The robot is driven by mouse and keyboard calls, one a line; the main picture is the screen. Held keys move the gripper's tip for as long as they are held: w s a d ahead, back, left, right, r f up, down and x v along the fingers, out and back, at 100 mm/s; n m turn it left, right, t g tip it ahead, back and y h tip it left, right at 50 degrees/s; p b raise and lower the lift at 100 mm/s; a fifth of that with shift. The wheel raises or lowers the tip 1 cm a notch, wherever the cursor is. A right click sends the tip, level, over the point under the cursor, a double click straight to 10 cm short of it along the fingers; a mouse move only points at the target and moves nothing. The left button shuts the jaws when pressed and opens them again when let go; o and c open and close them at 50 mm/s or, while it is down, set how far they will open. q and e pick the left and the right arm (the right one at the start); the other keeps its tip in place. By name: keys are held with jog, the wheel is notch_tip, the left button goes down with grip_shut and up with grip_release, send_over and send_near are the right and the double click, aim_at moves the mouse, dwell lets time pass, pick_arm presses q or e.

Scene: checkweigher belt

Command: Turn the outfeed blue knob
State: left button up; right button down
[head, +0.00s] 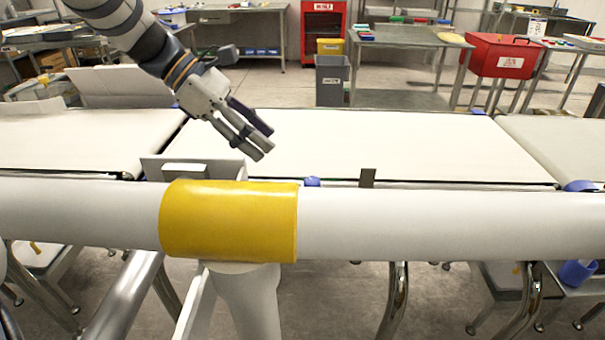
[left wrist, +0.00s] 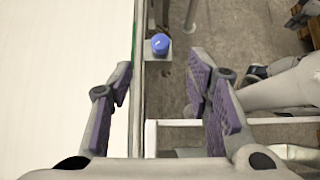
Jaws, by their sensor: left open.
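A blue knob (left wrist: 160,44) sits on a small grey bracket beside the belt edge in the left wrist view. It appears ahead of my left gripper (left wrist: 163,75), between the lines of its two spread fingers and apart from them. In the head view, a blue knob (head: 312,182) shows just above the white bar, partly hidden by it. Another blue knob (head: 580,186) is at the far right. I cannot tell by any label which is the outfeed one. My left gripper (head: 262,143) is open and empty above the belt's near left part. My right gripper is not in view.
A thick white bar (head: 430,222) with a yellow band (head: 230,220) crosses the front. The white middle belt (head: 380,145) is clear. Belts continue left (head: 80,140) and right (head: 560,140).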

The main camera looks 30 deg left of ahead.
aim_at(310, 180)
pick_arm(q)
jog(key=x, duration=1.2)
jog(key=shift+f, duration=0.2)
grip_shut()
